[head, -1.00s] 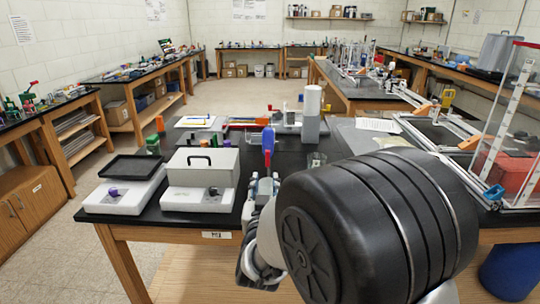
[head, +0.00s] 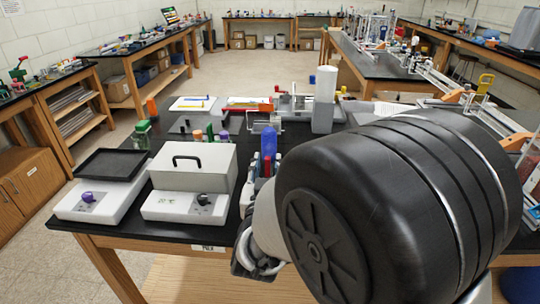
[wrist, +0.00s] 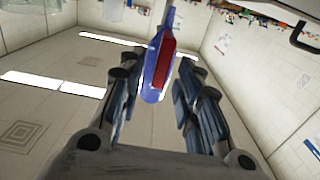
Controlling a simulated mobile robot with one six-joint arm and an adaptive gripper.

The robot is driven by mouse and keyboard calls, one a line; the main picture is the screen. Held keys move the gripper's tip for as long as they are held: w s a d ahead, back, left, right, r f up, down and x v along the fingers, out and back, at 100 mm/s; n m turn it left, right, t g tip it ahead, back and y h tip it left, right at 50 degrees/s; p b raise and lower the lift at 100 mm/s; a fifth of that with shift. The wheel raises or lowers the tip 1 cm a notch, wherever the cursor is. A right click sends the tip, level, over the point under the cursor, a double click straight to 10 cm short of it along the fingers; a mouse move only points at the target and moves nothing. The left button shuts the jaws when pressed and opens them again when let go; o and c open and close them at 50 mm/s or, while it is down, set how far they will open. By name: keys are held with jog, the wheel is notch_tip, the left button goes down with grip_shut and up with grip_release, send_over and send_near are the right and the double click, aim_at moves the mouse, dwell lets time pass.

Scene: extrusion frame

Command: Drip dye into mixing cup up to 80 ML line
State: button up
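A blue bottle (head: 268,140) with a red part stands up at my gripper in the head view. In the wrist view the blue and red bottle (wrist: 158,65) lies between the two fingers, slanted, with its upper end past the fingertips. The exact contact is hard to see. I cannot make out the mixing cup or its 80 ML line; my large black arm link covers the right part of the table.
A grey-white box with a handle (head: 195,165) and a white device with a black tray (head: 100,190) stand left on the black table (head: 115,229). A tall white cylinder (head: 325,88) stands behind the gripper. Small coloured bottles (head: 210,132) stand behind the box.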

jog(key=shift+w, duration=0.25)
jog(key=shift+s, duration=0.1)
grip_shut()
dwell(0.3)
